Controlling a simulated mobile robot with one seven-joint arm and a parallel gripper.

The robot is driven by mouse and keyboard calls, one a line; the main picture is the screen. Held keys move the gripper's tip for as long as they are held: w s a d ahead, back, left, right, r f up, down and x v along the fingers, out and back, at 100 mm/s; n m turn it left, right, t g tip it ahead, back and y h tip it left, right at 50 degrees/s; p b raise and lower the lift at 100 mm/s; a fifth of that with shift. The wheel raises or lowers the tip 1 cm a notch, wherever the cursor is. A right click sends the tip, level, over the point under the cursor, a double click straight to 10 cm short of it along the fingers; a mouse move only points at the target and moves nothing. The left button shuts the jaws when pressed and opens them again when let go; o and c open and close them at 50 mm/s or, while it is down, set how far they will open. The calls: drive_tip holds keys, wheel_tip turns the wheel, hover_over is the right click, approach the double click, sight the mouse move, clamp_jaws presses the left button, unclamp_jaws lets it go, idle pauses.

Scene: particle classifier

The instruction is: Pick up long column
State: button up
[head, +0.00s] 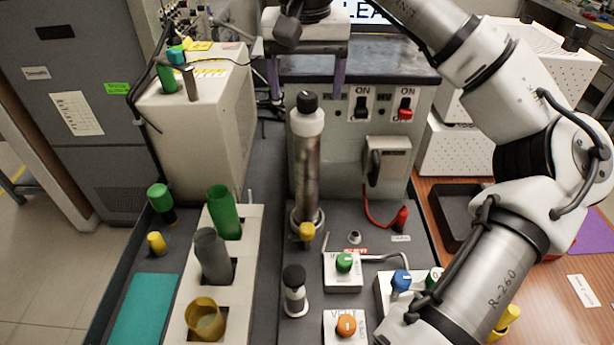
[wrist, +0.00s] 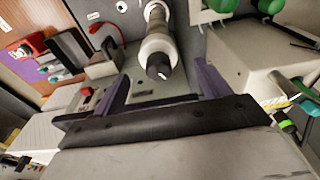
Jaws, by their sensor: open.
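The long column (head: 305,170) is a tall metallic grey cylinder with a white upper collar and a black cap. It stands upright near the middle of the head view, in front of the machine, with a yellow knob at its foot. In the wrist view the column (wrist: 158,38) points toward the camera, cap nearest. My gripper (head: 306,94) is open, its two purple fingers apart on either side of the column's top in the head view. In the wrist view my gripper (wrist: 161,86) shows the black cap between the fingers. Nothing is held.
A cream rack (head: 245,262) with green, grey and yellow tubes stands at front left. A short black-capped bottle (head: 294,292) and boxes with green (head: 344,262) and orange (head: 346,325) knobs stand near the column's foot. The switch panel (head: 330,110) is close behind.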

sight(307, 111)
drive_tip(key=shift+w+d+f+p, duration=0.1)
drive_tip(key=shift+f+p, duration=0.2)
drive_tip(key=shift+f, duration=0.65)
drive_tip(key=shift+w+a+f+p, duration=0.1)
drive_tip(key=shift+f+p, duration=0.15)
drive_tip(key=shift+f, duration=0.65)
drive_tip(key=shift+w+d+f+p, duration=0.1)
drive_tip(key=shift+f+p, duration=0.2)
drive_tip(key=shift+f, duration=0.65)
clamp_jaws()
drive_tip(key=shift+r, duration=0.1)
